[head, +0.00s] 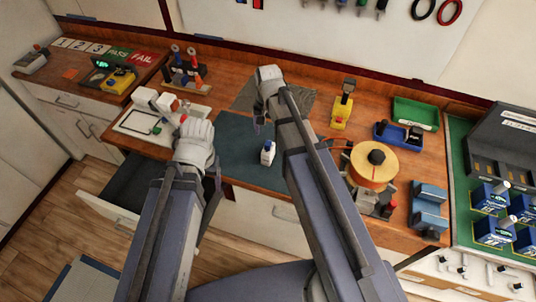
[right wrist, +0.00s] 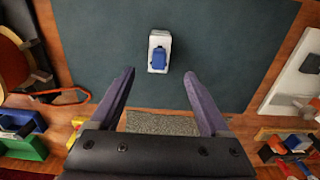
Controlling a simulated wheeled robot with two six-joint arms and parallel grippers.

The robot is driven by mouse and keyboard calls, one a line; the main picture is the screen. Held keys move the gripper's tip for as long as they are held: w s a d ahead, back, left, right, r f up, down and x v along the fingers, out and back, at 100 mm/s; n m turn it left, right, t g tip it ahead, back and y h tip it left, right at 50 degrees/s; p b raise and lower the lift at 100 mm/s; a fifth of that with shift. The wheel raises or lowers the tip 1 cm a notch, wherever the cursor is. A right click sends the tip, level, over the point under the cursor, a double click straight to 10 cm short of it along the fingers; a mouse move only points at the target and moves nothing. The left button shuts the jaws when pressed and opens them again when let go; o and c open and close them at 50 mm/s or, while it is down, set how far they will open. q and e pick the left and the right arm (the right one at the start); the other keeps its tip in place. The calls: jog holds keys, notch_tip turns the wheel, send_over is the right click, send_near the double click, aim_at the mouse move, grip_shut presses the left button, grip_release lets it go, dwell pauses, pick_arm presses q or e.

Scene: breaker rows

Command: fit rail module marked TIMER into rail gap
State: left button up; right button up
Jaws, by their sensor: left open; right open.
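A white module with a blue front (head: 268,151) lies on the dark mat (head: 232,150) in the head view. It also shows in the right wrist view (right wrist: 160,52), ahead of and between the fingertips, not touching them. No marking on it is readable. My right gripper (right wrist: 158,76) is open and empty above the mat; in the head view it is partly hidden by its own arm. My left gripper (head: 214,168) is open, by the mat's left edge, its fingers mostly hidden. I cannot make out the rail gap.
A white board with small parts (head: 150,124) is left of the mat. An orange spool (head: 372,165), a yellow device (head: 343,108), a blue bin (head: 398,136) and a green tray (head: 415,113) stand to the right. An open drawer (head: 125,188) juts out at front left.

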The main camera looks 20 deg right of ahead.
aim_at(268, 143)
jog(key=shift+f+b, duration=0.75)
jog(key=shift+f, duration=0.3)
jog(key=shift+f, duration=0.1)
jog(key=f+b, duration=0.5)
jog(key=shift+s, duration=0.25)
grip_shut()
